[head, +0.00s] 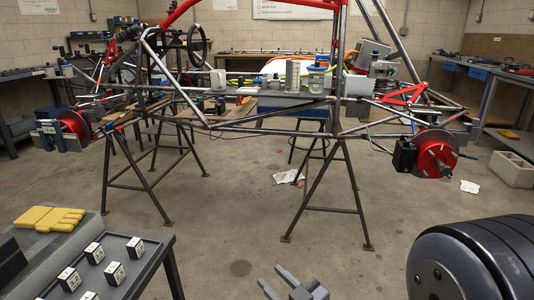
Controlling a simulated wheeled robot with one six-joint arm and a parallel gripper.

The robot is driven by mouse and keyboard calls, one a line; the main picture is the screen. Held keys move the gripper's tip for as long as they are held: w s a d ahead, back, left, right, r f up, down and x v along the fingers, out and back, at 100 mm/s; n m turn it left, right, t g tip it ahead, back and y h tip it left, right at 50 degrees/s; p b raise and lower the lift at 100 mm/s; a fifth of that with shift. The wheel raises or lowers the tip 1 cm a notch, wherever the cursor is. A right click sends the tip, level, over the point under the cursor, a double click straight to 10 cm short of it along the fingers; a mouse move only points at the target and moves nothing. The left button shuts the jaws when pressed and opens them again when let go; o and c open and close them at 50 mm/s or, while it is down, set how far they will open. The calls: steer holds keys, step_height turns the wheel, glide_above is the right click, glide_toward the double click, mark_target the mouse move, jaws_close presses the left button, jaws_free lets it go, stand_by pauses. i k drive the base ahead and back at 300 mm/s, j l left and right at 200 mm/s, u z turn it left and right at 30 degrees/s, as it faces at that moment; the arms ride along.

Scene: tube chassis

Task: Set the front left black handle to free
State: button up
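The tube chassis (270,130) rests on dark trestle stands across the middle of the head view. A red brake disc hub (72,132) is at its left end, and another red hub (437,153) with a black block (405,156) beside it is at its right end. I cannot single out the front left black handle; it is too small to tell or hidden. My gripper (270,278) is at the bottom centre, low in front of the chassis and well apart from it. Its two grey fingers are spread, with nothing seen between them.
A grey cart (140,262) at the lower left carries a yellow glove (50,219) and several small black-and-white cubes. Trestle legs (325,195) stand on the floor. White scraps (288,177) lie beneath the chassis. The floor between my gripper and the trestles is clear.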

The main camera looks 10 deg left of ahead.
mark_target(101, 128)
steer(key=i+u, duration=0.25)
steer(key=i, duration=0.3)
steer(key=i+l+u, duration=0.25)
steer(key=i, duration=0.3)
steer(key=i+l+u, duration=0.2)
steer(key=i, duration=0.35)
steer(key=i+j+u, duration=0.25)
steer(key=i, duration=0.35)
steer(key=i+j+u, duration=0.2)
steer(key=i, duration=0.4)
steer(key=i+j+u, duration=0.25)
steer(key=i, duration=0.35)
steer(key=i+j, duration=0.5)
steer(key=j, duration=0.2)
steer(key=z, duration=0.05)
